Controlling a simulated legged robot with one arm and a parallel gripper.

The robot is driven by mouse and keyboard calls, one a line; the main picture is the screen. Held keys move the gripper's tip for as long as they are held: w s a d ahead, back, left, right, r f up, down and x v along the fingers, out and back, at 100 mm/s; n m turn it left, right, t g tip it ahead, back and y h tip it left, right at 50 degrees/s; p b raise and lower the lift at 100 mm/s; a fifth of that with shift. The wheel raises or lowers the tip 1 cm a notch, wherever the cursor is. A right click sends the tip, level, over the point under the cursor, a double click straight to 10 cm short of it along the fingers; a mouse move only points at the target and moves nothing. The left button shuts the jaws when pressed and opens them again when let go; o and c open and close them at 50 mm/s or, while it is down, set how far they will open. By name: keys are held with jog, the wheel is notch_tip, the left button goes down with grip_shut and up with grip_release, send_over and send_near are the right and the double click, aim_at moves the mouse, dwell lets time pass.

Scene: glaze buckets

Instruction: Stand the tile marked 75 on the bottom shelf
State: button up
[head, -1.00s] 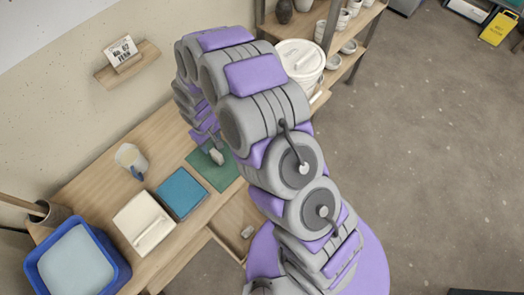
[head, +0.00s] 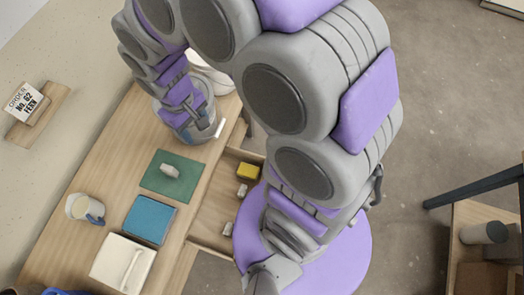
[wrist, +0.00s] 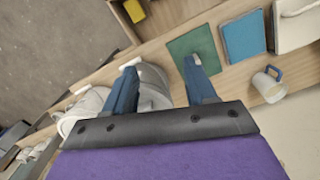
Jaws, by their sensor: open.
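I cannot make out a tile marked 75 in either view. The card on the small wall ledge (head: 38,112) reads "ORDER NO. 62 FERN" (head: 27,103). In the wrist view my gripper (wrist: 160,66) is open, its two blue fingers apart above the workbench (wrist: 105,77). A grey-white bucket (wrist: 152,84) shows below, beside the left finger. A thin white piece (wrist: 131,63) shows by that fingertip; I cannot tell what it is. In the head view my arm hides part of the bench's far end. The bottom shelf cannot be identified.
On the bench are a green mat (head: 152,183) bearing a small grey lump (head: 170,171), a blue square (head: 150,220), a white box (head: 112,262) and a mug (head: 82,207). An open drawer (head: 208,222) holds a yellow block (head: 247,171). A wooden stand (head: 462,215) is at right.

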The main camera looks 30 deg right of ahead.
jog(key=s+d+r+m, duration=0.2)
jog(key=s+d+r, duration=0.2)
jog(key=s, duration=0.5)
jog(key=s+d+r+m, duration=0.1)
jog(key=s+d+r, duration=0.2)
jog(key=s, duration=0.7)
jog(key=shift+d+r+m+g, duration=0.35)
jog(key=shift+r+m+g, duration=0.05)
jog(key=shift+r, duration=0.05)
jog(key=shift+c, duration=1.1)
jog(key=shift+a, duration=0.2)
jog(key=shift+c, duration=0.2)
